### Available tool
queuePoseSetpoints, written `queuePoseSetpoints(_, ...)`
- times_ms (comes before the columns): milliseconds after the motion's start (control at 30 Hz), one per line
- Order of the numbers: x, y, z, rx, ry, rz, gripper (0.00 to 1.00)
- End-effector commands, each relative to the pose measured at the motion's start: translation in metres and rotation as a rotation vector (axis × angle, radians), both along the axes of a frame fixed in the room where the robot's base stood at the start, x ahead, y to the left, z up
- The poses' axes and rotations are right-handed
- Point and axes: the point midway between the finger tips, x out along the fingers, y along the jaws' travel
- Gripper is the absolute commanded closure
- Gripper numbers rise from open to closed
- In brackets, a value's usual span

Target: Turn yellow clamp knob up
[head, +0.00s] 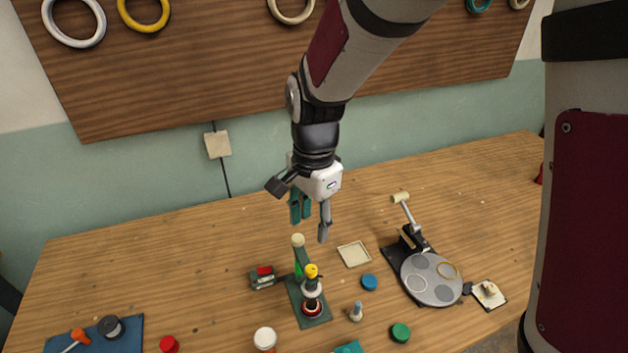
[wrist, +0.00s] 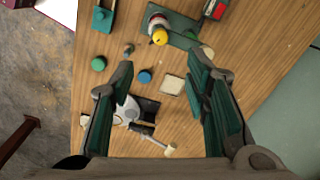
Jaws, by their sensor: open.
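The yellow clamp knob (head: 311,271) sits on top of a small upright clamp device with a green base plate (head: 315,320) on the table. A lever with a cream ball end (head: 298,240) rises beside it. In the wrist view the yellow knob (wrist: 160,37) lies beyond my fingertips, near the top centre. My gripper (head: 311,222) hangs above and behind the device in the head view, open and empty. In the wrist view its two green-padded fingers (wrist: 163,82) stand wide apart, with only table and objects below between them. Nothing touches the knob.
A cream square tray (head: 354,255) and a blue round cap (head: 369,282) lie right of the device. A turntable-like grey disc (head: 432,287) stands further right. A small red-topped block (head: 264,278) sits just left. The table's back left is clear.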

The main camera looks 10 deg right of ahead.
Motion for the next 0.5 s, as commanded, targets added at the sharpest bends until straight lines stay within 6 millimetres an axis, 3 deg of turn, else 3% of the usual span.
queuePoseSetpoints(267,-0.001,0.012,-0.017,-0.029,0.015,-0.068,0.57)
queuePoseSetpoints(500,-0.001,0.011,-0.054,-0.031,0.019,-0.070,0.57)
